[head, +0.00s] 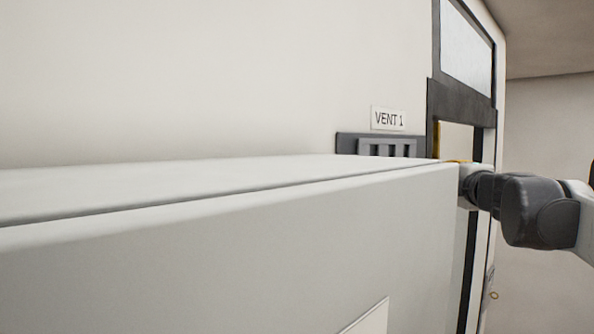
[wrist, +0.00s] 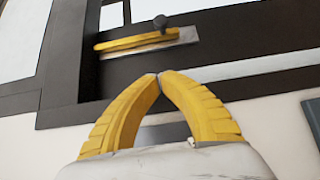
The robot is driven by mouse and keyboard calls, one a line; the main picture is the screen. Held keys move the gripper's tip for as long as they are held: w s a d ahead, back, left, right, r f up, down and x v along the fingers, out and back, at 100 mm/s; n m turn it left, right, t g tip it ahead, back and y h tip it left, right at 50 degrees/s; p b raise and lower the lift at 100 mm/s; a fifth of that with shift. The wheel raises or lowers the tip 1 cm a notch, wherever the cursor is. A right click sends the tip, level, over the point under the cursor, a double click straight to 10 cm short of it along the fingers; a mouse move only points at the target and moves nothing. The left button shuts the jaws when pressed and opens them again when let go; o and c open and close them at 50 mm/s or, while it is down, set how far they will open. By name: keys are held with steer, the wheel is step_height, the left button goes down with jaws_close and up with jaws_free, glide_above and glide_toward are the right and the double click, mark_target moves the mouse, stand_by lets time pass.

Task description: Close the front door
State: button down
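The front door (head: 461,98) shows at the right in the head view, seen at a steep angle, with a dark frame and pale panes. I cannot tell how far it stands open. In the wrist view, the dark door frame (wrist: 75,60) carries a yellow handle (wrist: 135,41) on a silver plate, with a dark knob at its right end. My gripper (wrist: 158,76) has yellow fingers whose tips meet, with nothing seen between them. The tips appear below the handle, apart from it in the picture. In the head view, my gripper is mostly hidden behind the white cabinet's edge.
A large white cabinet or box (head: 250,255) fills the head view's foreground and blocks the view of the floor. Beyond it, a pale wall holds a "VENT 1" label (head: 388,119) above a grey vent (head: 388,149). Another wall stands at the far right.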

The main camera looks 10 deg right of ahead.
steer(key=w+d+p, duration=0.4)
steer(key=w+d, duration=0.1)
steer(key=w, duration=0.5)
steer(key=shift+w+d, duration=0.2)
steer(key=shift+w, duration=0.05)
